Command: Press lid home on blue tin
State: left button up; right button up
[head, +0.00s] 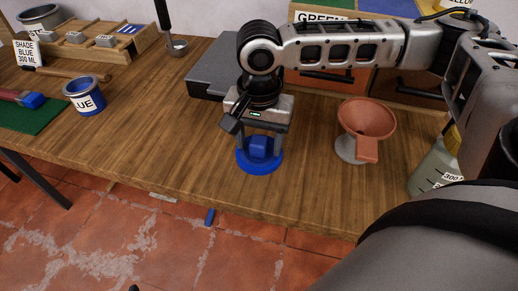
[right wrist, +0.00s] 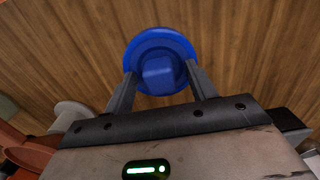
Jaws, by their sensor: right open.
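The blue lid (head: 260,166) lies flat on the table in the head view, with a blocky blue knob on top. It also shows in the right wrist view (right wrist: 158,42). My right gripper (head: 262,143) points down over the lid, open, with its fingers on either side of the knob. I cannot tell whether the fingers touch it. The blue tin (head: 86,97), with a label reading "UE", stands open at the left in the head view, well apart from the lid. My left gripper is not in view.
A terracotta funnel (head: 367,120) on a grey stand is right of the lid. A dark grey case (head: 212,70) lies behind. A brush (head: 28,99) lies on a green mat (head: 35,118) at the left. The wood between tin and lid is clear.

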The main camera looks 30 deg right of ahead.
aim_at(258, 140)
jog(key=c, duration=1)
jog(key=shift+c, duration=0.2)
jog(key=shift+r, duration=0.1)
jog(key=shift+r, duration=0.45)
notch_tip(258, 140, up, 3)
jog(key=shift+f+p, duration=0.2)
jog(key=shift+p, duration=0.25)
jog(key=s+a+r+p, duration=0.1)
jog(key=s+a+r, duration=0.1)
jog(key=a+r, duration=0.7)
jog(key=a, duration=0.4)
jog(key=shift+s+a+r+p, duration=0.2)
jog(key=shift+s+a+p, duration=0.05)
jog(key=shift+a+p, duration=0.15)
